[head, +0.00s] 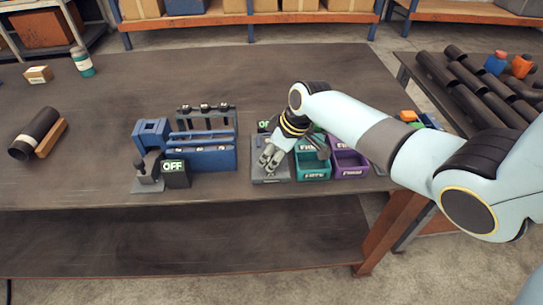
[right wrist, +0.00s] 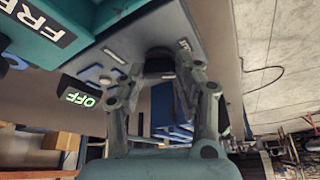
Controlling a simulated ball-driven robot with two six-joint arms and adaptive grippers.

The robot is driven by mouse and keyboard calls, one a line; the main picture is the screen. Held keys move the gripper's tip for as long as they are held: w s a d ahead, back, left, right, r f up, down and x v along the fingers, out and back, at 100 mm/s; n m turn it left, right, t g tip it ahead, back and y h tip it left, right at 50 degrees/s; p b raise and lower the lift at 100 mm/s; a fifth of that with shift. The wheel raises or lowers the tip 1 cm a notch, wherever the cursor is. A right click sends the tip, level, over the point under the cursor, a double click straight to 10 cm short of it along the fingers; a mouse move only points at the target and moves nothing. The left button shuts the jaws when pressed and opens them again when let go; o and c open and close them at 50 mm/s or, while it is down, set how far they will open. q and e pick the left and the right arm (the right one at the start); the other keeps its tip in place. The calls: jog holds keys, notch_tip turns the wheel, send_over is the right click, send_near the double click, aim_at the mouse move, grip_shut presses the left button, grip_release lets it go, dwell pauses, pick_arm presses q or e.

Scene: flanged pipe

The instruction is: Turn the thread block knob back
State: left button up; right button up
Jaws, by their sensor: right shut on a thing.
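The thread block (head: 268,176) is a grey block on the bench, just left of the teal bin in the head view. Its dark knob (right wrist: 159,58) shows between the fingertips in the right wrist view; in the head view the gripper covers it. My right gripper (head: 269,161) reaches down over the block and is shut on the knob; it also shows in the right wrist view (right wrist: 160,72). A green OFF sign stands behind the block and shows in the right wrist view (right wrist: 79,98). My left gripper is not in view.
The teal bin (head: 313,177) and a purple bin (head: 350,172) stand close at the block's right. A blue fixture (head: 205,158) with another OFF sign (head: 174,168) stands to the left. A dark pipe (head: 36,132) lies far left. The bench between is clear.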

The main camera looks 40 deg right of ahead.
jog(key=shift+n, duration=0.4)
jog(key=o, duration=1.1)
jog(key=shift+o, duration=0.2)
jog(key=v, duration=1.2)
jog(key=shift+d, duration=0.2)
jog(key=shift+w, duration=0.15)
